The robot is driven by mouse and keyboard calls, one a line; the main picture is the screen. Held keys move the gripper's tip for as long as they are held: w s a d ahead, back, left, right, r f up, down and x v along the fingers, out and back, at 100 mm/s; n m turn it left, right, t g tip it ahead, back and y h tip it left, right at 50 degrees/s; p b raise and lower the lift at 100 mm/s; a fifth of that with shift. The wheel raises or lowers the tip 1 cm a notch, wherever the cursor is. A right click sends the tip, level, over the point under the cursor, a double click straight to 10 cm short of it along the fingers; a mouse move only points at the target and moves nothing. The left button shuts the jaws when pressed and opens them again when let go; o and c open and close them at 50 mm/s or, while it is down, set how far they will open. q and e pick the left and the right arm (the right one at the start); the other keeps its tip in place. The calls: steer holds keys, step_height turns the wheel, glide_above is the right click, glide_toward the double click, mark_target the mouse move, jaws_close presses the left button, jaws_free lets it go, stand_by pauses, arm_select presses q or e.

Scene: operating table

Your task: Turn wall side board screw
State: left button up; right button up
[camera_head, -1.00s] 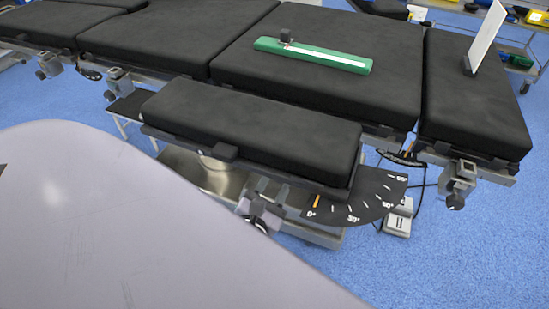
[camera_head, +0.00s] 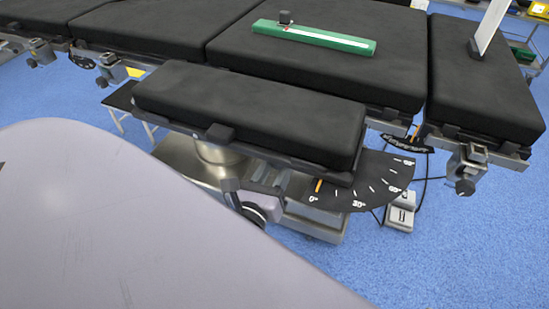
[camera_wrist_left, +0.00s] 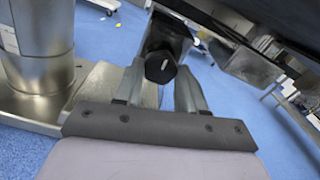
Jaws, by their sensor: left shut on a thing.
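The side board (camera_head: 250,105) is a black padded board along the near side of the operating table. In the left wrist view, the black faceted screw knob (camera_wrist_left: 160,67) sits on a dark block, between the two fingers of my left gripper (camera_wrist_left: 160,80). The left gripper is shut on the knob. My right gripper is in neither view.
A black angle scale (camera_head: 365,185) sits at the board's right end, its orange mark near 0°. Black table pads (camera_head: 310,70) lie behind, with a green strip (camera_head: 315,38) on top. A metal column (camera_wrist_left: 40,50) stands left in the wrist view.

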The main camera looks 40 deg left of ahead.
arm_select(q)
steer(key=shift+r, duration=0.1)
stand_by(0.3)
steer(key=o, duration=1.1)
steer(key=shift+c, duration=0.2)
